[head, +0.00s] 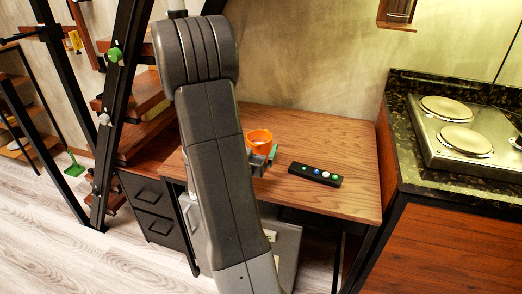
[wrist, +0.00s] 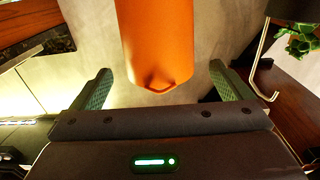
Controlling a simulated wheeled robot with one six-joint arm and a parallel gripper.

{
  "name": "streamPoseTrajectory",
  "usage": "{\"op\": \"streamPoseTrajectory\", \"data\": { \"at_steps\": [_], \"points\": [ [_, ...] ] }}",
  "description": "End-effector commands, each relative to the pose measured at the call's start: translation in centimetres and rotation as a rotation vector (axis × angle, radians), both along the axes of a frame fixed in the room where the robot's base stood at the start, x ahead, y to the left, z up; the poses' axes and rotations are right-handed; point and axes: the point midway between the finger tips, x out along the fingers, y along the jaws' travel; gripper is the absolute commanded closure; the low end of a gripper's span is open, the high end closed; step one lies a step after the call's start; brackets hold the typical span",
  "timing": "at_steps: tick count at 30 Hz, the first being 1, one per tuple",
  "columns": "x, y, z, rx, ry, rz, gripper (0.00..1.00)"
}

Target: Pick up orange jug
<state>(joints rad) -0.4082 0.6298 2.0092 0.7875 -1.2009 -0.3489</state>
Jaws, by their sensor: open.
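The orange jug (head: 259,137) stands on the wooden table behind my arm, with its lower part hidden by my arm and gripper. In the wrist view the jug (wrist: 157,40) hangs down from the top edge of the picture, its pouring lip toward me. My gripper (wrist: 161,80) is open, with one green-padded finger on each side of the jug. Gaps show between the jug and both fingers. In the head view my gripper (head: 264,160) is at the near side of the jug, partly hidden by my arm.
The wooden table (head: 345,150) also carries a black bar with coloured knobs (head: 315,174), right of the jug. A counter with a two-plate stove (head: 468,132) stands to the right. Stairs with black posts (head: 117,100) rise at the left.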

Motion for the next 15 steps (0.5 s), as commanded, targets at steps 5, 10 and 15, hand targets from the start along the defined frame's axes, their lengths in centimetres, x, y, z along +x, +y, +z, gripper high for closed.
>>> {"op": "streamPoseTrajectory", "data": {
  "at_steps": [5,10,15],
  "points": [
    [2.5,-0.9,0.9,0.001,-0.003,-0.004,0.01],
    [4.3,-1.4,0.7,0.001,0.0,-0.001,0.01],
    [4.5,-1.4,0.7,0.001,0.0,0.001,0.01]
  ]
}}
